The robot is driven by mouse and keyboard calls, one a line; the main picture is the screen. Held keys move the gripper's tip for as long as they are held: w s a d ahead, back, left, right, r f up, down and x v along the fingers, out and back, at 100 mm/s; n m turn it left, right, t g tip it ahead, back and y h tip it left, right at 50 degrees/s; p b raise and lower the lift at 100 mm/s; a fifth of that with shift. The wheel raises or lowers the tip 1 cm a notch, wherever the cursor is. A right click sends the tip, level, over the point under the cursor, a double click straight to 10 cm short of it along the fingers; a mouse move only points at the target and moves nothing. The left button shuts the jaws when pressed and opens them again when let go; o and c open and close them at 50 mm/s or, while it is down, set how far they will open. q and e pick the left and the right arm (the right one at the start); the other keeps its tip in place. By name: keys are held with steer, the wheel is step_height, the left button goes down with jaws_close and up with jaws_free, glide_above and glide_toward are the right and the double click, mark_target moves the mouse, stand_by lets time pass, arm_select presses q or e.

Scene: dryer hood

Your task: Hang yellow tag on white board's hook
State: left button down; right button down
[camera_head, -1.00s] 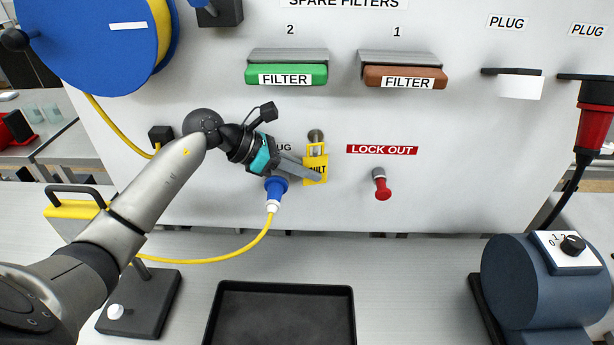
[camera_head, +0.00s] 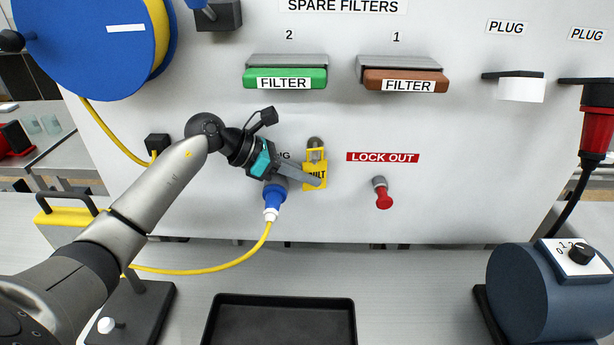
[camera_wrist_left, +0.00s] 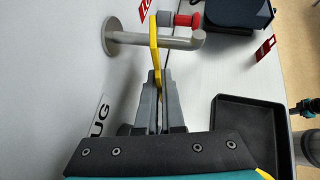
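The yellow tag (camera_head: 315,176) is upright at the white board (camera_head: 470,165), with an open frame at its top. The board's grey hook (camera_head: 315,143) shows at that opening. In the left wrist view the hook (camera_wrist_left: 180,43) is a peg with an upturned end. It shows on both sides of the edge-on tag (camera_wrist_left: 154,45), which crosses it between the wall plate and the bent end. My left gripper (camera_head: 318,182) is shut on the tag's lower part, also in the left wrist view (camera_wrist_left: 158,78). A teal-and-black part at that view's right edge looks like my right gripper (camera_wrist_left: 305,107).
A blue plug (camera_head: 274,194) with a yellow cable sits just below my left gripper. A red knob (camera_head: 383,195) sticks out under the LOCK OUT label to the right. A black tray (camera_head: 280,320) lies below. Filters (camera_head: 285,78) hang above.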

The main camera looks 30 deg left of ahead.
arm_select(q)
steer(key=c, duration=1)
jaws_free()
steer(key=shift+o, duration=0.2)
steer(key=b+v, duration=0.1)
steer(key=v, duration=0.5)
steer(key=shift+s+a+r, duration=0.1)
steer(key=shift+s+a, duration=0.05)
steer(key=shift+a, duration=0.1)
steer(key=shift+s+a+r+b, duration=0.25)
steer(key=shift+r+b, duration=0.05)
steer(key=shift+r, duration=0.05)
steer(key=shift+s, duration=0.1)
